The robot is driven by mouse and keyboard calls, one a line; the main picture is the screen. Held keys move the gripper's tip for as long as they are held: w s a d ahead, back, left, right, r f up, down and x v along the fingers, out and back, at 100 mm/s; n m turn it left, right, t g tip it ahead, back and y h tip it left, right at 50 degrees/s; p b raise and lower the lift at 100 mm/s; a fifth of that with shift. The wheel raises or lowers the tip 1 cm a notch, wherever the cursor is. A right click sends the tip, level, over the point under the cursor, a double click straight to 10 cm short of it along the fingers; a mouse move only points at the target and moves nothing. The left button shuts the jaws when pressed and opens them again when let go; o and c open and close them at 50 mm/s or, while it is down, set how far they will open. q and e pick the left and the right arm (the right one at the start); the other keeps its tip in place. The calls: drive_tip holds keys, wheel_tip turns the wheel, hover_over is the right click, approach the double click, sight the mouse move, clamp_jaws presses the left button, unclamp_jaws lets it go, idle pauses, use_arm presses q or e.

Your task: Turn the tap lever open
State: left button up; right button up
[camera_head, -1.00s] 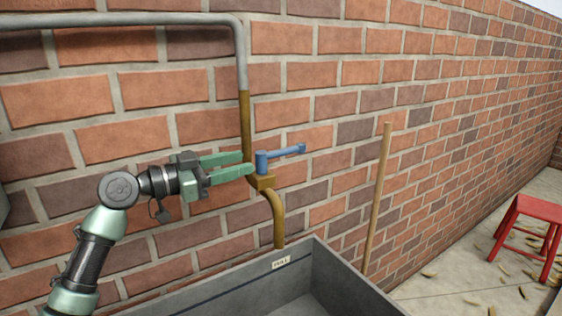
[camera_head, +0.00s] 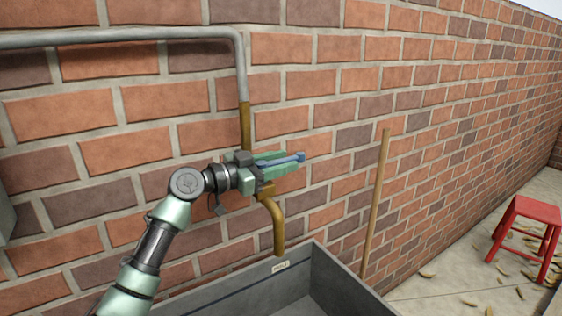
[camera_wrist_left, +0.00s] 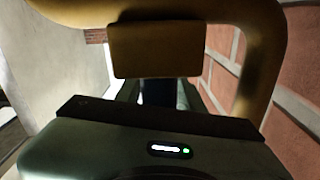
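The tap has a brass body (camera_head: 264,187) and a curved brass spout (camera_head: 277,222) above the trough. Its blue lever (camera_head: 300,157) points right and slightly up. My left gripper (camera_head: 289,159) reaches in from the left, with its two green fingers above and below the lever. The lever's hub is hidden behind the gripper. In the left wrist view the brass spout (camera_wrist_left: 265,50) fills the top and right. My right gripper is not in view.
A grey trough (camera_head: 325,262) with a small label stands below the spout. A grey pipe (camera_head: 130,18) runs along the brick wall down to the tap. A wooden pole (camera_head: 376,200) leans right of the tap. A red stool (camera_head: 534,210) stands farther right.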

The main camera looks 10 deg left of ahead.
use_arm(q)
drive_tip(key=shift+c, duration=0.4)
clamp_jaws()
idle(0.9)
